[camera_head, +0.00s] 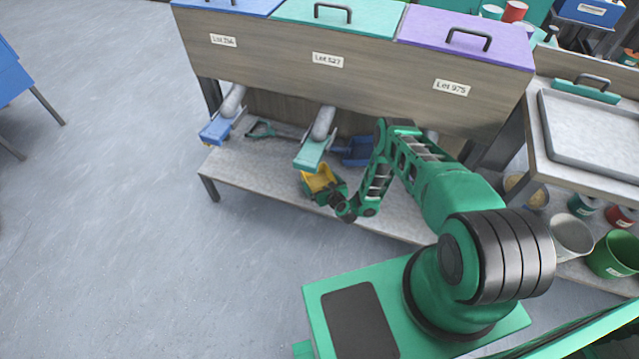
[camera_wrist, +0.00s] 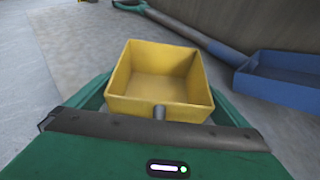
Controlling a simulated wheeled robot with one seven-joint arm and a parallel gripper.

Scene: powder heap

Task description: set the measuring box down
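The yellow measuring box (camera_head: 320,177) is at the front of the low grey shelf, just below the end of the teal chute (camera_head: 311,154). In the wrist view, the box (camera_wrist: 160,75) opens upward, looks empty, and has a short grey stem toward me. My gripper (camera_head: 325,190) is at the box, with green parts along its left and right sides that look shut on it. The box's underside is hidden, so I cannot tell whether it touches the shelf (camera_head: 240,168).
A blue pan (camera_head: 358,151) lies behind the box, right of the teal chute; it also shows in the wrist view (camera_wrist: 280,80). A blue chute (camera_head: 215,130) is at the left. Lidded bins (camera_head: 340,15) stand above. Left of the box, the shelf has bare room.

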